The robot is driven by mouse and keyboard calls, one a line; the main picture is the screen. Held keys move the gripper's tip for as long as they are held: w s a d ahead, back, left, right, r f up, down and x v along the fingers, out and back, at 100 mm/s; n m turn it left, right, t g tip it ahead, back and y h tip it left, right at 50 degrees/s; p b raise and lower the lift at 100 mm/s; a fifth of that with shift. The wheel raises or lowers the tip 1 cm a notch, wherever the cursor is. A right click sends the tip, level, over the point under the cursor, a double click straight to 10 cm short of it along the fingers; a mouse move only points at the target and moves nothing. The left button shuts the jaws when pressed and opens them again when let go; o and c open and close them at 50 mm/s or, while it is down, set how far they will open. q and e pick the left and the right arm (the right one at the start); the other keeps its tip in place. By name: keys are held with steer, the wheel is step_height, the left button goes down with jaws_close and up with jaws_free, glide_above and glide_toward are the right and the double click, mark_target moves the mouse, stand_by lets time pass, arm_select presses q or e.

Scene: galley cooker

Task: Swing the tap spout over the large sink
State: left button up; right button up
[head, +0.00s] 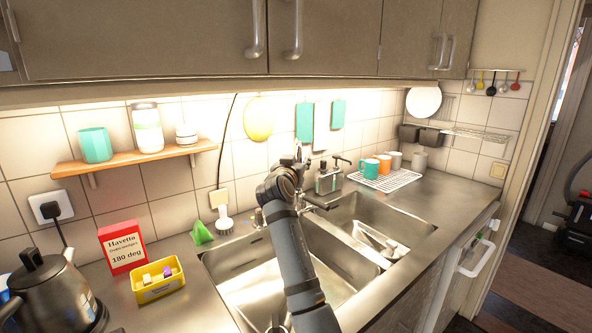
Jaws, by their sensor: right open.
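The large sink (232,283) is the left basin in the steel counter. The smaller basin (372,212) lies to its right. The tap (258,216) stands behind the basins, mostly hidden by my right arm. What looks like its spout (322,206) shows right of the arm, towards the smaller basin; its exact direction is hard to tell. My right gripper (299,157) is open, above and behind the tap area near the back wall. I cannot tell whether it touches the tap. My left gripper is not in view.
A soap dispenser caddy (328,180) stands close right of my gripper. Cabinets (345,35) hang overhead.

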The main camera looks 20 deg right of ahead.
step_height(320, 180, up, 8)
steer(key=shift+a+f, duration=0.1)
steer(key=shift+f, duration=0.15)
steer(key=shift+f, duration=0.1)
